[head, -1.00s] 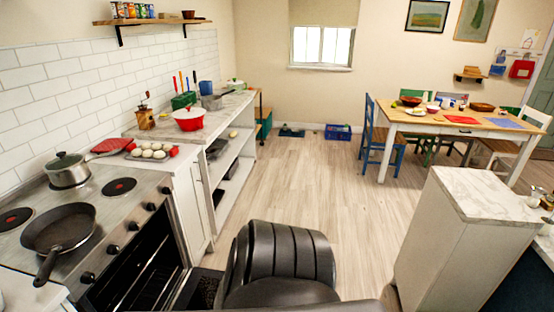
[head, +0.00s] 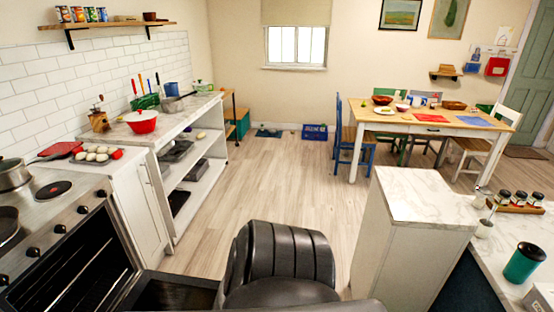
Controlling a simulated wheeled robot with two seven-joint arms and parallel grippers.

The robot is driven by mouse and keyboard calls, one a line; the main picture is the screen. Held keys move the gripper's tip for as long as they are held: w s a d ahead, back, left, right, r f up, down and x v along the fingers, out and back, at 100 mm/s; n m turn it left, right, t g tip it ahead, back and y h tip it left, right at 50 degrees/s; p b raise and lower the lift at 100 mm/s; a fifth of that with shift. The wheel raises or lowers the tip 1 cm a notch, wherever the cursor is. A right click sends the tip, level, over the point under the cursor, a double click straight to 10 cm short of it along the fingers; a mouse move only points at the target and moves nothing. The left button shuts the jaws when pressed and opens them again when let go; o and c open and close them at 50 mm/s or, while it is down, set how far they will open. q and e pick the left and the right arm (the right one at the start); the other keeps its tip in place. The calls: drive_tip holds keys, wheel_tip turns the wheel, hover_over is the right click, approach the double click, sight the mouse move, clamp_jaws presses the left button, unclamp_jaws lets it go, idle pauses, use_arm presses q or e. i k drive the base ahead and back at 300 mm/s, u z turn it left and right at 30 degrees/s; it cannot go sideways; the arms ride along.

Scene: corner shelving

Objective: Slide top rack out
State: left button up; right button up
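The oven (head: 40,245) stands at the lower left of the head view, its front partly cut off by the left edge. Its door (head: 172,294) is down and open, and the dark cavity shows. Inside, thin metal lines of a rack (head: 85,285) are visible at a slant; I cannot tell clearly which rack level they belong to. Neither of my grippers is in view.
A white counter with shelves (head: 200,165) runs along the left wall. A marble-topped island (head: 425,195) stands at the right, with a counter bearing spice jars (head: 520,198) and a teal cup (head: 524,262).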

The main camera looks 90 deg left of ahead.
sight(81, 271)
drive_tip(key=u, duration=2.5)
drive_tip(key=i, duration=0.2)
drive_tip(key=u, duration=0.05)
